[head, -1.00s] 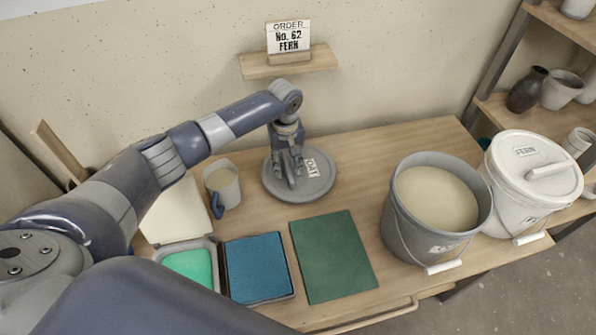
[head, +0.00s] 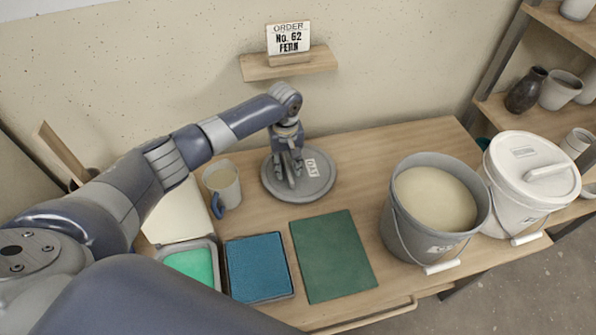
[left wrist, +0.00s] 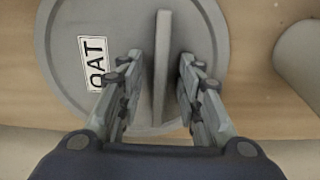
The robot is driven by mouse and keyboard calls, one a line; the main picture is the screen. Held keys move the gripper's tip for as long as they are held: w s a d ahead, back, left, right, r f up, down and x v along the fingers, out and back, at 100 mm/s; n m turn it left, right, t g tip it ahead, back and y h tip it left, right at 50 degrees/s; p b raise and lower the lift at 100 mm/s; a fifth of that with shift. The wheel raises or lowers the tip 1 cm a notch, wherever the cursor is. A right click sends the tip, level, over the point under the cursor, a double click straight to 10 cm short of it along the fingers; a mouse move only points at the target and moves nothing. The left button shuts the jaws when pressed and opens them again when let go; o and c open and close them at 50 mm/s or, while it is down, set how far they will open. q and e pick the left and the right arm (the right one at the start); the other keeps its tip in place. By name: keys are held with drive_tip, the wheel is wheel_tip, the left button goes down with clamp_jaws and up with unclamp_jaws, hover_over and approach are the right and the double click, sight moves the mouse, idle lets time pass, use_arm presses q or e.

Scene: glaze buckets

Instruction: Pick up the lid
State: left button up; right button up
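The grey round lid (head: 318,190) with an "OAT" label lies flat on the wooden table near the wall. It also shows in the left wrist view (left wrist: 62,30), where its upright bar handle (left wrist: 161,60) stands between the fingers of my left gripper (left wrist: 157,95). In the head view my left gripper (head: 288,172) points down over the lid. Its fingers are open, one on each side of the handle, with a gap visible on both sides. My right gripper is not in view.
An open grey bucket (head: 400,225) of cream glaze and a white lidded bucket (head: 510,205) stand at right. A mug (head: 222,185), a blue pad (head: 258,268) and a green mat (head: 332,255) are nearer. An order card (head: 288,38) reads "No. 62 FERN".

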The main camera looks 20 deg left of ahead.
use_arm(q)
clamp_jaws()
